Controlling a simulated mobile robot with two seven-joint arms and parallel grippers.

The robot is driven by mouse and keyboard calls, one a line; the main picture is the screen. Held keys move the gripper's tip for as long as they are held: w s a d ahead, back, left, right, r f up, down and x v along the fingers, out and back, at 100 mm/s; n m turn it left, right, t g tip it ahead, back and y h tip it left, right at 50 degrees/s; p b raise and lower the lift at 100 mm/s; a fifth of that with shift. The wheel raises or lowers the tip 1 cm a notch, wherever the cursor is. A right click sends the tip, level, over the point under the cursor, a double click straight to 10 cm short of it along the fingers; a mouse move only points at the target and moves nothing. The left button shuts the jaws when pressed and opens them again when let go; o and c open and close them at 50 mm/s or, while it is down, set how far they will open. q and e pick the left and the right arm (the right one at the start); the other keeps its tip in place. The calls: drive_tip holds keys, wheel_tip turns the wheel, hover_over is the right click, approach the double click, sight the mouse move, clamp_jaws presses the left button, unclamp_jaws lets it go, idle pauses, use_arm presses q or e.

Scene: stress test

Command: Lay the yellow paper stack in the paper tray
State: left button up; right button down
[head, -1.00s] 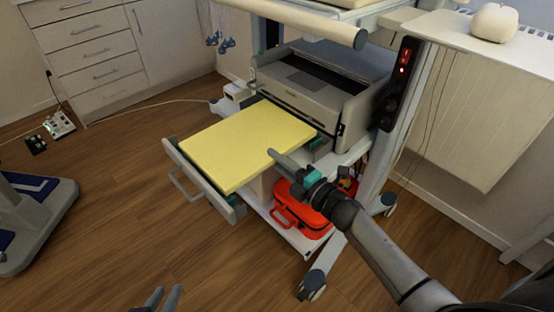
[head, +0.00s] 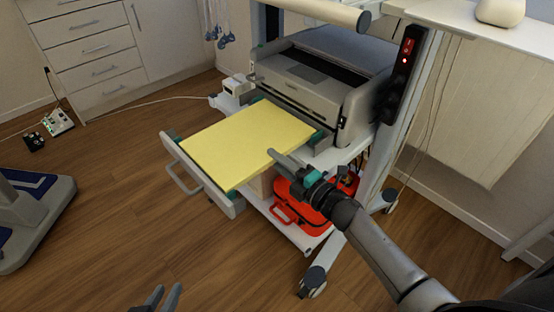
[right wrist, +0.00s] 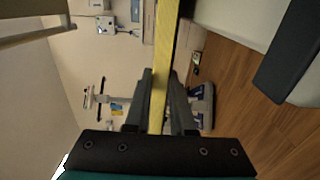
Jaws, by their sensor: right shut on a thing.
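The yellow paper stack (head: 248,142) lies flat over the pulled-out paper tray (head: 205,187) of the printer, inside or just above its rims; I cannot tell whether it touches the tray floor. My right gripper (head: 283,160) is shut on the stack's right edge in the head view. In the right wrist view the stack (right wrist: 164,60) shows edge-on as a yellow strip between the fingers (right wrist: 158,100). My left gripper (head: 166,298) is at the bottom edge of the head view, fingers apart and empty, away from the tray.
The grey printer (head: 320,80) stands on a wheeled cart behind the tray. A red case (head: 300,205) sits on the cart's lower shelf. A power strip (head: 403,68) is fixed to the cart's post (head: 385,150). Open wooden floor (head: 130,220) lies at the left front.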

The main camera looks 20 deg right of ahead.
drive_tip(key=shift+w+r, duration=0.1)
drive_tip(key=shift+r, duration=0.15)
drive_tip(key=c, duration=0.7)
unclamp_jaws()
drive_tip(key=shift+f, duration=0.1)
drive_tip(key=p+v, duration=0.4)
drive_tip(key=v, duration=1.1)
drive_tip(key=shift+s+f+p, duration=0.1)
drive_tip(key=shift+s+p, duration=0.1)
drive_tip(key=shift+p, duration=0.1)
